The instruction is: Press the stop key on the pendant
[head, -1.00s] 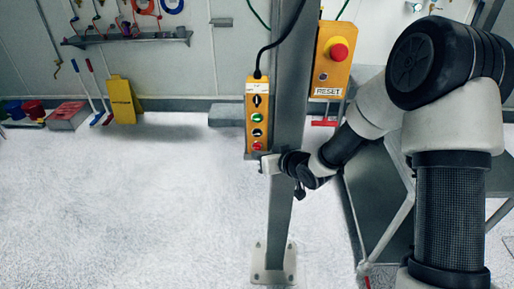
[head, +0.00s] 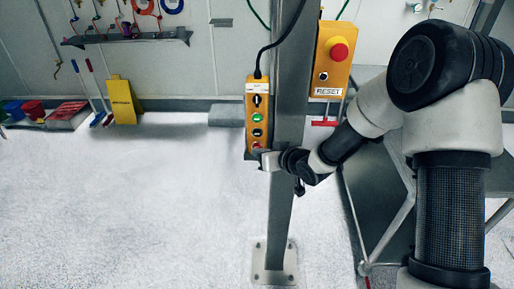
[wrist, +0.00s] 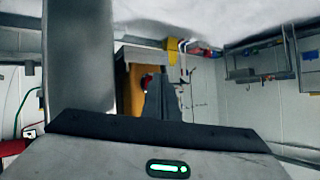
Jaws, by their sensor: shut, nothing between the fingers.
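The yellow pendant (head: 258,105) hangs by a black cable beside the grey post, with two black selectors, a green key (head: 257,118) and a red key (head: 256,145) at its bottom. My gripper (head: 257,154) is at the pendant's lower end, at the red key, and partly covers it. In the wrist view the shut fingers (wrist: 161,100) point at the yellow pendant (wrist: 133,85), with a bit of the red key (wrist: 147,82) beside them. I cannot tell whether the fingertips touch the key.
A yellow box with a red mushroom button (head: 338,51) and a RESET label is right of the pendant. The grey post (head: 283,190) stands close by my gripper. Grey metal equipment (head: 380,200) is under my arm.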

